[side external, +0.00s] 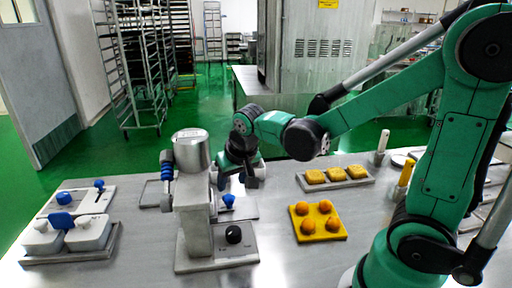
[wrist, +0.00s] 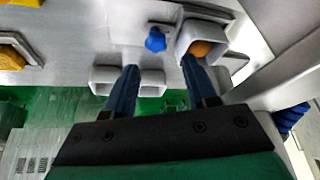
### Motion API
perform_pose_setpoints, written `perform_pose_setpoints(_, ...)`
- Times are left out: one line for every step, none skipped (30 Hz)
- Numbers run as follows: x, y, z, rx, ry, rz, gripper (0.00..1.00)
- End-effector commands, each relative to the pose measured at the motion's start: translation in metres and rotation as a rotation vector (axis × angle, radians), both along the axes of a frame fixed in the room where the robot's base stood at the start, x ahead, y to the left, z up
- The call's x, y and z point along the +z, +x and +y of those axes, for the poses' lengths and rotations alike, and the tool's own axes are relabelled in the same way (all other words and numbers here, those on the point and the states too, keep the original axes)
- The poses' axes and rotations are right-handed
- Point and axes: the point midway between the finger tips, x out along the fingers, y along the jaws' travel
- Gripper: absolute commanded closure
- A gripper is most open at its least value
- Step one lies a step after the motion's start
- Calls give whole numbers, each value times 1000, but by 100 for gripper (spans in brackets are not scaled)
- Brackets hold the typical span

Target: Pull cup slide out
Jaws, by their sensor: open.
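The encrusting machine (side external: 193,190) stands mid-table, with a silver cylinder on top and a black knob (side external: 234,234) on its base. A blue knob (side external: 228,201) sits on a flat plate beside the machine's column; what appears to be the same knob shows in the wrist view (wrist: 155,39). A grey square cup (wrist: 185,43) beside it holds an orange ball (wrist: 201,48). I cannot tell for sure which part is the cup slide. My gripper (wrist: 159,65) is open and empty, its blue fingers pointing toward the knob and cup.
A yellow tray (side external: 318,236) with several orange balls and a grey tray (side external: 363,183) with yellow pieces lie at right. A station with white lidded containers (side external: 88,233) and a blue part stands at left. The front table between machine and yellow tray is clear.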

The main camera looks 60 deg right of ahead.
Motion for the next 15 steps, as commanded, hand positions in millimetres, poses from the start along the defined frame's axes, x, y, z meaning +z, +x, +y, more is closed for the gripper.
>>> perform_pose_setpoints(-5,4,-3,-23,1,9,49)
perform_pose_setpoints(-7,5,-4,-35,0,13,49)
perform_pose_setpoints(-10,6,-5,-48,0,19,49)
perform_pose_setpoints(-11,7,-6,-55,0,21,49)
perform_pose_setpoints(-12,8,-7,-61,0,23,49)
perform_pose_setpoints(-14,9,-7,-65,1,25,49)
perform_pose_setpoints(-15,9,-8,-67,1,25,49)
perform_pose_setpoints(-16,10,-8,-69,1,27,49)
perform_pose_setpoints(-19,11,-8,-70,1,26,49)
perform_pose_setpoints(-21,11,-9,-69,1,27,49)
perform_pose_setpoints(-23,12,-9,-69,1,27,49)
perform_pose_setpoints(-27,14,-10,-68,1,26,49)
perform_pose_setpoints(-30,15,-10,-68,1,26,49)
perform_pose_setpoints(-33,16,-11,-68,1,26,49)
perform_pose_setpoints(-37,18,-12,-68,1,25,49)
